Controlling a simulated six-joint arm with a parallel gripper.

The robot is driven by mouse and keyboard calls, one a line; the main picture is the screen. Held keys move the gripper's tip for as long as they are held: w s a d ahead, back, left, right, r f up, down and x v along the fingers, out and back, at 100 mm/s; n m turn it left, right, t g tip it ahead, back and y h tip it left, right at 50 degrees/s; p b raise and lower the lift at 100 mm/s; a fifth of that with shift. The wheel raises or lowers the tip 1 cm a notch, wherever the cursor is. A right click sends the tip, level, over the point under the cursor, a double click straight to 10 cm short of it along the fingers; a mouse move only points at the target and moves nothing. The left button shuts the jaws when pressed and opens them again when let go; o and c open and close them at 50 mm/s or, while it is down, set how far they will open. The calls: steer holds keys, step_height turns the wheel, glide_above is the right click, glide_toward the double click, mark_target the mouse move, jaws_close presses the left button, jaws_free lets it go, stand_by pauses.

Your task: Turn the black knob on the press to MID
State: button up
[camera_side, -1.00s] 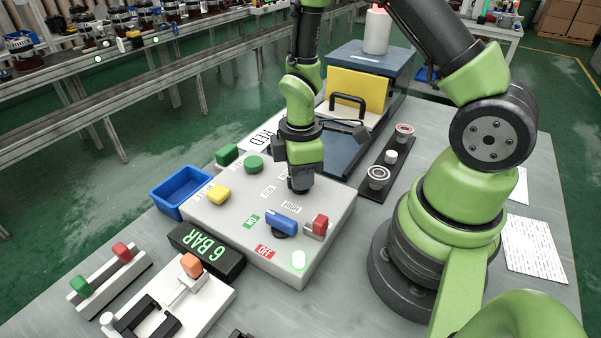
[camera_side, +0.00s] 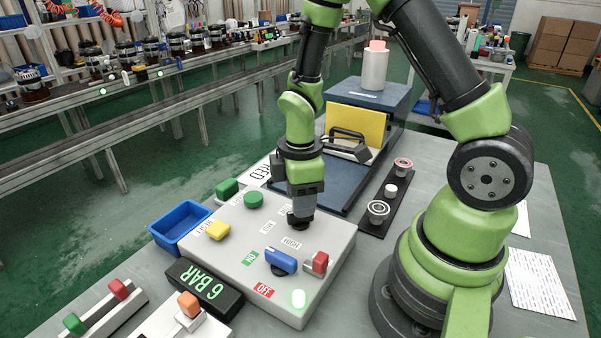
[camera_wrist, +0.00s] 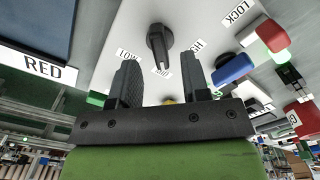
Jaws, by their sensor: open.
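The black knob (camera_wrist: 160,42) stands on the light grey press panel (camera_wrist: 110,30) in the wrist view. Its raised bar appears to line up with the MID label (camera_wrist: 161,72), between LOW (camera_wrist: 127,55) and HIGH (camera_wrist: 196,46). My gripper (camera_wrist: 162,76) is open and empty. Its two dark fingers are spread either side of the knob's line, with the knob apart from the fingertips. In the side view my gripper (camera_side: 302,208) points down just above the knob (camera_side: 299,222), which is partly hidden by the fingers.
A blue lever (camera_side: 281,261) and a red block (camera_side: 320,262) stand close by on the panel. Green (camera_side: 253,200) and yellow (camera_side: 218,230) buttons sit left of my gripper. A 6 BAR display (camera_side: 204,288) and a blue bin (camera_side: 180,227) border the panel.

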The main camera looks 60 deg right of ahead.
step_height(320, 180, up, 7)
steer(key=shift+f, duration=0.15)
stand_by(0.4)
step_height(320, 180, up, 8)
steer(key=m+t, duration=0.3)
steer(key=m, duration=0.2)
glide_above(306, 236)
steer(key=s+a+r+m+t+y, duration=0.2)
steer(key=s+a+r+m+t, duration=0.1)
steer(key=s+r+m, duration=0.4)
steer(key=shift+s+a+r+m+t, duration=0.2)
steer(key=shift+s+r+m+t, duration=0.1)
steer(key=shift+s+m+t, duration=0.25)
steer(key=shift+w, duration=0.1)
